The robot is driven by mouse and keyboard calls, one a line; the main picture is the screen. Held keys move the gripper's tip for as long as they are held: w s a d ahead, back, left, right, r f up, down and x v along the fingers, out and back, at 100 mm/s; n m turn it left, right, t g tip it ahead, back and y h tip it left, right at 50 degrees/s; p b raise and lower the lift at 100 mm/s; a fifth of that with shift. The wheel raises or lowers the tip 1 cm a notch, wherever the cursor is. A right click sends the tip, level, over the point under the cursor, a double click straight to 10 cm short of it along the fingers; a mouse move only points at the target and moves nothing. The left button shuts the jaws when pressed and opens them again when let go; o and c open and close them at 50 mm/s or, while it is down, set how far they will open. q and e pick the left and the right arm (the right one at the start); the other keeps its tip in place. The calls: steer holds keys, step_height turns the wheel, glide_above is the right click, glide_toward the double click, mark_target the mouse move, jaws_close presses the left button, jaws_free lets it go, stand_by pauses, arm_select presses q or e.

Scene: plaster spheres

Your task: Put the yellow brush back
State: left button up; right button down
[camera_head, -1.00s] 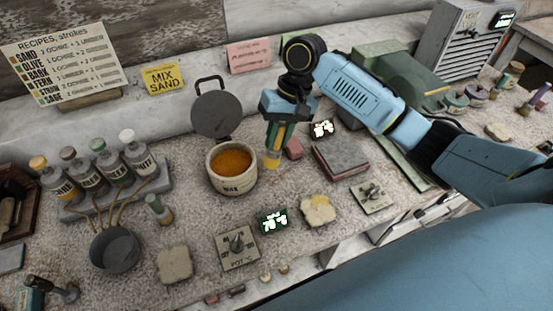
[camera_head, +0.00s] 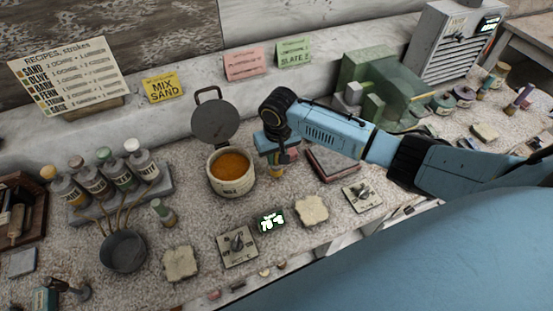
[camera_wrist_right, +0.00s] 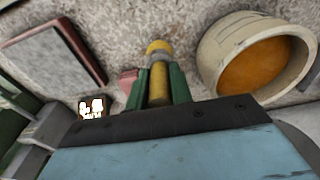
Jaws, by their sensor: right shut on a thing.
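The yellow brush (camera_head: 277,173) is held upright in my right gripper (camera_head: 275,155), just right of the wax pot (camera_head: 228,187). Only its lower yellow end shows below the gripper; whether it touches the counter I cannot tell. In the right wrist view the brush (camera_wrist_right: 158,78) lies between the two green fingers of my right gripper (camera_wrist_right: 160,85), with a rounded yellow end and a grey band. The pot (camera_wrist_right: 222,50) is to its right there, apart from it. My left gripper is not in view.
The pot holds orange wax, its lid (camera_head: 215,121) raised behind. A red-edged grey block (camera_head: 333,163) is right of the gripper. A lit display (camera_head: 271,221), a dial plate (camera_head: 237,246) and a sponge-like piece (camera_head: 312,209) lie in front. Bottles (camera_head: 146,163) stand left.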

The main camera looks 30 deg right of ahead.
steer(key=shift+f, duration=0.85)
steer(key=c, duration=1.2)
jaws_free()
steer(key=shift+f, duration=0.15)
steer(key=shift+c, duration=0.2)
steer(key=r, duration=0.8)
steer(key=s+r+p, duration=0.1)
steer(key=r, duration=0.3)
steer(key=shift+r, duration=0.15)
